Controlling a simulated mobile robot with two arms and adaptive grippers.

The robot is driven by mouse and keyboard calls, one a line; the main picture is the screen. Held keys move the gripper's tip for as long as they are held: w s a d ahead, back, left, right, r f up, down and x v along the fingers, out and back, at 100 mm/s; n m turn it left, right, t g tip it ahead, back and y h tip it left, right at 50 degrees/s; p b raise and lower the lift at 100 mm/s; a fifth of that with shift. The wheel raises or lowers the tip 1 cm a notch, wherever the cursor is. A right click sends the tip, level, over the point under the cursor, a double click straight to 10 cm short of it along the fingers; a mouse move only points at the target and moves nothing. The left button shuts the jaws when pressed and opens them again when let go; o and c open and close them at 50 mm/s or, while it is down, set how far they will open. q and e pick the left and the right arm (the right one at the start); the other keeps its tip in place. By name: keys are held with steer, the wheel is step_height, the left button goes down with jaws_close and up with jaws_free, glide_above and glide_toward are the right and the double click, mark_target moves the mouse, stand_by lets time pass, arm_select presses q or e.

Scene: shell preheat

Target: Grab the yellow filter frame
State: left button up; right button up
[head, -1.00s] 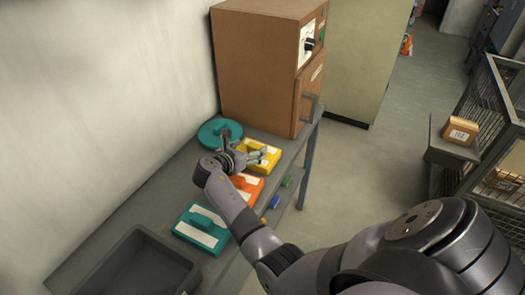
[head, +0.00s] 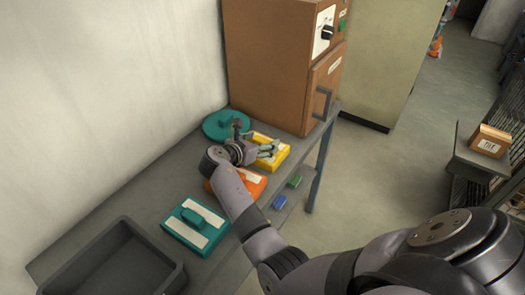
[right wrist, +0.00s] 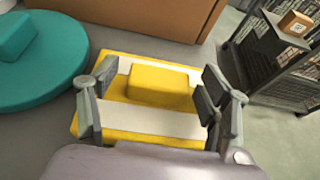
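The yellow filter frame (head: 281,157) lies on the grey bench in front of the brown oven. My right gripper (head: 257,141) is over it in the head view. In the right wrist view the frame (right wrist: 124,61) shows a raised yellow block (right wrist: 159,85) and pale strips. My right gripper (right wrist: 157,108) is open, with its fingers to either side of the block and apart from it. Whether the fingers touch the frame's plate is unclear. My left gripper is not in view.
A teal round lid (head: 220,125) lies left of the yellow frame. An orange frame (head: 252,183), a teal frame (head: 185,233) and a grey bin (head: 120,245) are nearer along the bench. The brown oven (head: 265,65) stands behind; the wall bounds the left.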

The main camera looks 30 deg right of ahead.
steer(key=shift+c, duration=1.4)
steer(key=shift+d, duration=0.15)
steer(key=shift+c, duration=1.3)
steer(key=c, duration=0.8)
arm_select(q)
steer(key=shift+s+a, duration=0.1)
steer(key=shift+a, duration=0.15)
arm_select(e)
steer(key=shift+c, duration=0.3)
steer(key=shift+r, duration=0.1)
